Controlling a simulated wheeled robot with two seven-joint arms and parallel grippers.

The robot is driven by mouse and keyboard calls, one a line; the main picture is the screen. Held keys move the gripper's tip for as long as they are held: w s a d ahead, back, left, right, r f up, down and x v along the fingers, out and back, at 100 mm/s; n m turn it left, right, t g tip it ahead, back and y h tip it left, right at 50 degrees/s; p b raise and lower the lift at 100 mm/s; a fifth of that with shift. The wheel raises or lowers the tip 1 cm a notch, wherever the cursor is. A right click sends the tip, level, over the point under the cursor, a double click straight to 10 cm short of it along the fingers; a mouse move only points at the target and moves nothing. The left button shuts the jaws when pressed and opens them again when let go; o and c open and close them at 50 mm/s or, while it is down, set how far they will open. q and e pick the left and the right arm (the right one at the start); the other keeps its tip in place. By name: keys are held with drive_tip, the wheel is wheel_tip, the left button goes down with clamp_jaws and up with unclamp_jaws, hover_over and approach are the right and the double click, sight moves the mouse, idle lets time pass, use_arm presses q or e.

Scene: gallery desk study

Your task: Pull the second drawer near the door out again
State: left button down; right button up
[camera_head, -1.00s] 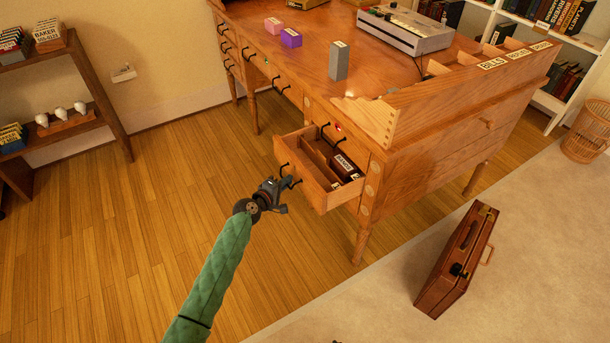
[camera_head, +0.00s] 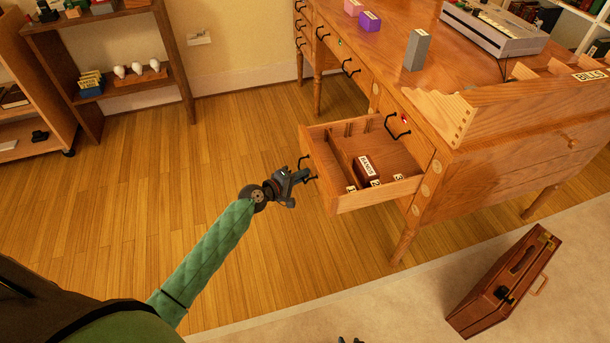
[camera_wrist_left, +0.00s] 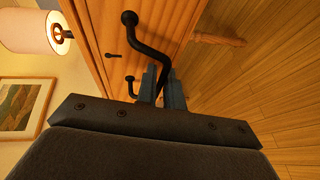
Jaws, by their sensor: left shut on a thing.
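The drawer (camera_head: 349,203) stands well out of the front of the wooden desk (camera_head: 480,180). It is open on top, with compartments, small numbered tags and a dark labelled box (camera_head: 367,170) inside. My left gripper (camera_head: 303,178) is at the drawer's front and is shut on its black handle (camera_wrist_left: 150,50), which runs between the fingers in the left wrist view. A second closed drawer with a black handle (camera_head: 397,127) and a small red light sits above it. My right gripper is not clearly in view.
A brown briefcase (camera_head: 503,282) stands on the pale carpet at the lower right. Purple (camera_head: 370,21) and grey (camera_head: 417,50) blocks stand on the desk. A shelf (camera_head: 125,60) is at the back left. The wooden floor left of the drawer is clear.

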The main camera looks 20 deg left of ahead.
use_arm(q)
drive_tip(key=c, duration=1.8)
unclamp_jaws()
drive_tip(key=v, duration=0.7)
drive_tip(key=shift+s+a+b, duration=0.25)
drive_tip(key=shift+s+b, duration=0.05)
drive_tip(key=shift+r, duration=0.1)
